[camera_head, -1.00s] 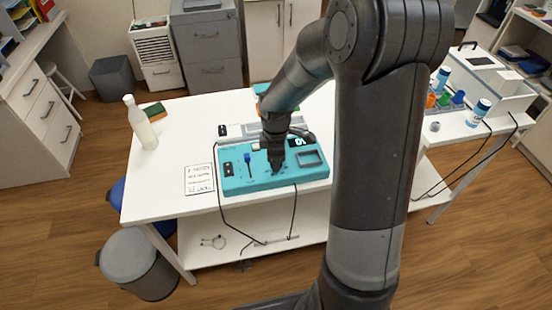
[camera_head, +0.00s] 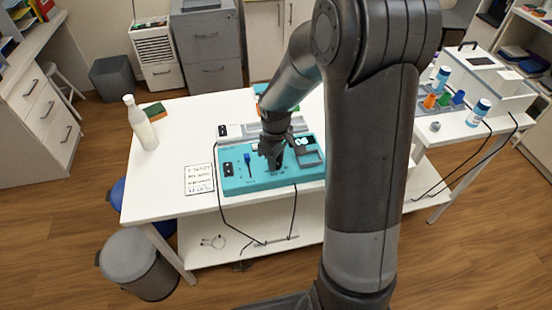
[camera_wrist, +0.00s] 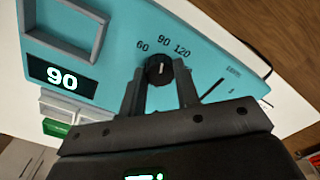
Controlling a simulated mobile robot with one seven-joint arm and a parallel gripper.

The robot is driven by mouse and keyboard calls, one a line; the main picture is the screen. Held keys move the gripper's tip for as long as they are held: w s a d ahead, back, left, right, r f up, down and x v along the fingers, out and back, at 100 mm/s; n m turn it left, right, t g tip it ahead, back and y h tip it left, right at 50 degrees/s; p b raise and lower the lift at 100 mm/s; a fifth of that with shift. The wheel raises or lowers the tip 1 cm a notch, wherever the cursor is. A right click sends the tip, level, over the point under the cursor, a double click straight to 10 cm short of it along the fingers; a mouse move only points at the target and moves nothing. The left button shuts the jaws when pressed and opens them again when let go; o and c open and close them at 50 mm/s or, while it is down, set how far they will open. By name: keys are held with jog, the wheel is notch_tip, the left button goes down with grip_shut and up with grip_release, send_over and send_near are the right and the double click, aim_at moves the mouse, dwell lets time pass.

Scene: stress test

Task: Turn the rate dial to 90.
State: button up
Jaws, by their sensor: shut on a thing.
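The teal control box (camera_head: 245,183) lies on the white table. The black rate dial (camera_wrist: 159,70) shows in the wrist view with 60, 90 and 120 printed around its edge. A pale mark on the dial appears to point near 90. The dark display (camera_wrist: 61,78) beside it reads 90. My gripper (camera_wrist: 159,88) is shut on the dial, one finger on each side. In the head view my gripper (camera_head: 273,160) is over the box's front right part and hides the dial.
A blue-tipped lever (camera_head: 247,159) and a black switch (camera_head: 228,169) are on the box's left. Black cables hang over the table's front edge.

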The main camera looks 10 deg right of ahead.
dwell(0.3)
jog(key=o, duration=1)
jog(key=shift+r, duration=0.1)
notch_tip(320, 180, up, 11)
jog(key=shift+f, duration=0.2)
